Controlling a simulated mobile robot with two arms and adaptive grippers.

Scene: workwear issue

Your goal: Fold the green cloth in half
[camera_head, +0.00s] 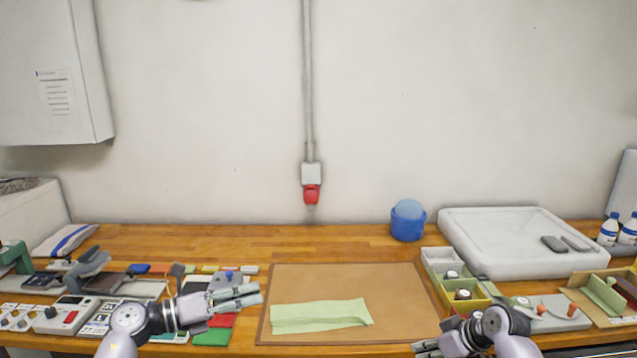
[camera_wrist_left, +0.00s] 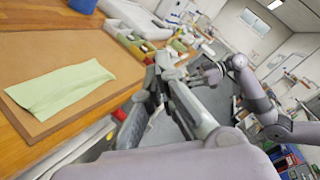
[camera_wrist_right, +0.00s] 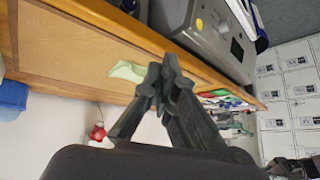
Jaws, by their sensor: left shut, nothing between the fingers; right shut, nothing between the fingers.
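The light green cloth (camera_head: 320,316) lies as a long, narrow strip on the brown board (camera_head: 345,275) at the front middle of the table. A slanting crease shows near its right end; I cannot tell how many layers it has. The cloth also shows flat in the left wrist view (camera_wrist_left: 60,90) and in part in the right wrist view (camera_wrist_right: 126,71). My left gripper (camera_head: 252,295) is shut and empty, left of the cloth and apart from it. My right gripper (camera_head: 422,348) is shut and empty at the bottom edge, right of the cloth; its fingers show in the right wrist view (camera_wrist_right: 160,72).
Left of the board lie colored swatches (camera_head: 212,337), a device with a red button (camera_head: 68,315) and other small items. To the right stand compartment bins (camera_head: 470,300), a white tray (camera_head: 515,240) and a blue container (camera_head: 408,222). The board around the cloth is clear.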

